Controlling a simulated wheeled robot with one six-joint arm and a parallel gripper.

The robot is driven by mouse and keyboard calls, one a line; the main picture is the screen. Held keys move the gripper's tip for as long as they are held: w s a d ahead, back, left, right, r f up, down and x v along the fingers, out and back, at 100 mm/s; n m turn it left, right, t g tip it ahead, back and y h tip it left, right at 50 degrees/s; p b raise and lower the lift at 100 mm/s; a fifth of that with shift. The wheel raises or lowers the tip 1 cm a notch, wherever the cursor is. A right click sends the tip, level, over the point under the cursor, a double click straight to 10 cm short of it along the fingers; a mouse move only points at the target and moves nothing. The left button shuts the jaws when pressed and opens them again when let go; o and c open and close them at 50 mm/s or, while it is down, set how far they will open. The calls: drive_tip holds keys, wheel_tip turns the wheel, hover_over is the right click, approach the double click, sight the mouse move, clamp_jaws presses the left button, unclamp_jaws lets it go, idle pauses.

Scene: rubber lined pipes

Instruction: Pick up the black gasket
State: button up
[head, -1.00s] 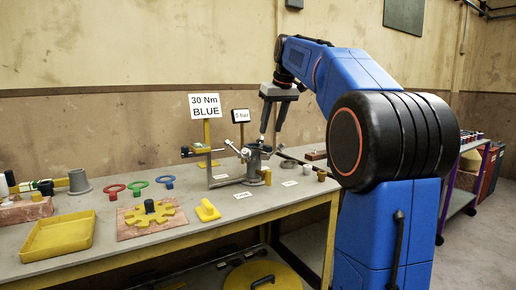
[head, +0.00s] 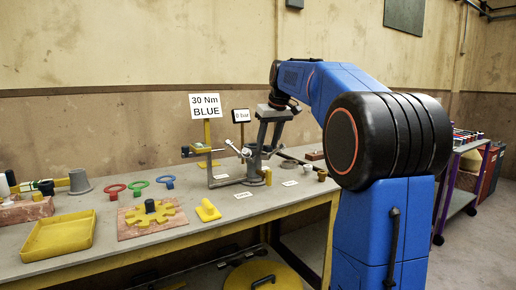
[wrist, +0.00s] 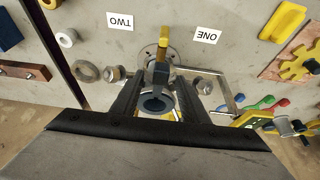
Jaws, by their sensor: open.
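A dark ring (wrist: 157,104), which looks like the black gasket, shows between the fingers in the wrist view, on or around a round metal fitting. It is partly hidden by my gripper's body, and I cannot tell whether anything touches it. My gripper (wrist: 160,82) is open, with one finger on each side of the ring. In the head view my gripper (head: 262,146) points down at the grey metal fixture (head: 252,170) on the bench. The gasket cannot be made out in the head view.
A yellow handle (wrist: 161,49) stands just beyond the fingers. Labels ONE (wrist: 207,36) and TWO (wrist: 119,21) lie flat nearby. Signs (head: 206,106) stand behind the fixture. A yellow tray (head: 57,236) and a yellow gear (head: 151,214) lie on the bench at left.

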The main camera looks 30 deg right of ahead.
clamp_jaws()
drive_tip(key=shift+r, duration=0.1)
